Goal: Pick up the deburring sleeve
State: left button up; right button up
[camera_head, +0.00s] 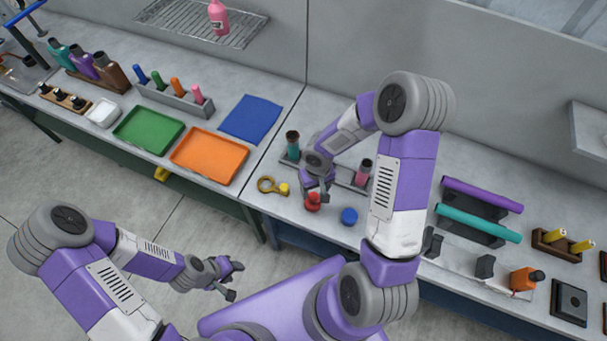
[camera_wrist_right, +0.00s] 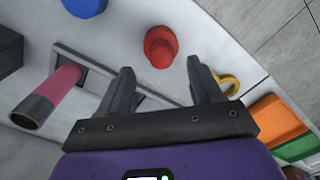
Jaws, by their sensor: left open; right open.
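No label marks the deburring sleeve, so I cannot tell for sure which part it is. A short red round piece (camera_head: 312,203) stands on the bench; in the right wrist view the red piece (camera_wrist_right: 160,47) lies just past the fingertips. My right gripper (camera_head: 322,196) is open and empty above the bench by the red piece. My left gripper (camera_head: 229,280) is open and empty over the floor.
A blue round piece (camera_head: 349,215) and a gold ring with a handle (camera_head: 268,185) flank the red piece. An orange tray (camera_head: 209,157), a green tray (camera_head: 148,130) and a blue mat (camera_head: 251,119) lie left. Purple and teal tubes (camera_head: 478,222) rest on stands at right.

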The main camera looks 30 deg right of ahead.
aim_at(314, 197)
jog(key=shift+w+d+r, duration=0.15)
jog(key=shift+w+d, duration=0.1)
jog(key=shift+w, duration=0.25)
jog(key=shift+s+f, duration=0.15)
jog(key=shift+f, duration=0.2)
jog(key=f, duration=0.4)
jog(key=f+b, duration=0.1)
jog(key=f, duration=0.1)
jog(key=shift+s+a+f, duration=0.1)
jog(key=shift+s+a, duration=0.3)
jog(key=c, duration=1.1)
